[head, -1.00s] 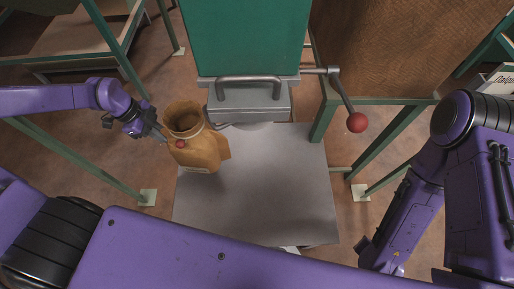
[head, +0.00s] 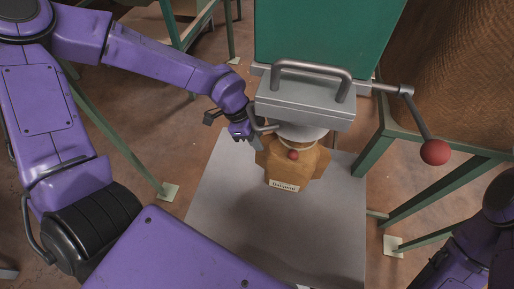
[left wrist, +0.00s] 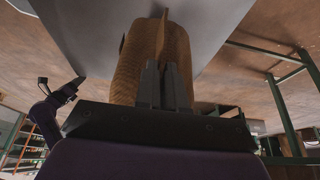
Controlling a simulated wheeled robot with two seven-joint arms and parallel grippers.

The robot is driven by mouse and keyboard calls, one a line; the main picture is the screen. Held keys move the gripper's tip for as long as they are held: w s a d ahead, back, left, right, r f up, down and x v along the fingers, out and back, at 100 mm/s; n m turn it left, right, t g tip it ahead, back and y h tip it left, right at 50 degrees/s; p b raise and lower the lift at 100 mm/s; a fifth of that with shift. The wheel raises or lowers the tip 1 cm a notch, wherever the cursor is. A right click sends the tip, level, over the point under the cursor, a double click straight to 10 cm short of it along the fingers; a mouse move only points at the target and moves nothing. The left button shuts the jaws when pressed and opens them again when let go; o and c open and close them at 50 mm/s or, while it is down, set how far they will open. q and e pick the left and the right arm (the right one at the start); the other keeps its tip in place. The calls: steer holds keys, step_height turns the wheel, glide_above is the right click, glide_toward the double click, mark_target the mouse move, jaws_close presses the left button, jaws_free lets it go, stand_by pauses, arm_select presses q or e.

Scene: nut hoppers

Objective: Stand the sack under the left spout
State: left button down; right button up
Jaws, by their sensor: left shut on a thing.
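The brown paper sack (head: 294,165) is upright below the round pale spout (head: 304,132) of the green hopper, over the grey platform (head: 225,205). A red dot and a white label show on its front. The spout and grey housing hide its mouth. My left gripper (head: 246,134) is at the sack's left side. In the left wrist view, the fingers (left wrist: 165,85) are shut on the sack (left wrist: 140,65). I cannot tell whether the sack's base touches the platform. My right arm shows at the lower right, but its gripper is out of view.
The grey housing (head: 310,100) with a bar handle (head: 312,68) is just above the sack. A lever with a red knob (head: 435,152) reaches out to the right. Green frame legs (head: 440,198) stand right of the platform. The platform's front is clear.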

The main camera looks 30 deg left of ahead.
arm_select(q)
step_height(320, 180, down, 4)
steer(key=shift+r+b, duration=0.25)
steer(key=shift+b, duration=0.05)
steer(key=c, duration=1.2)
jaws_free()
steer(key=shift+r, duration=0.1)
steer(key=p+v, duration=0.3)
steer(key=v, duration=0.9)
steer(key=shift+s, duration=0.1)
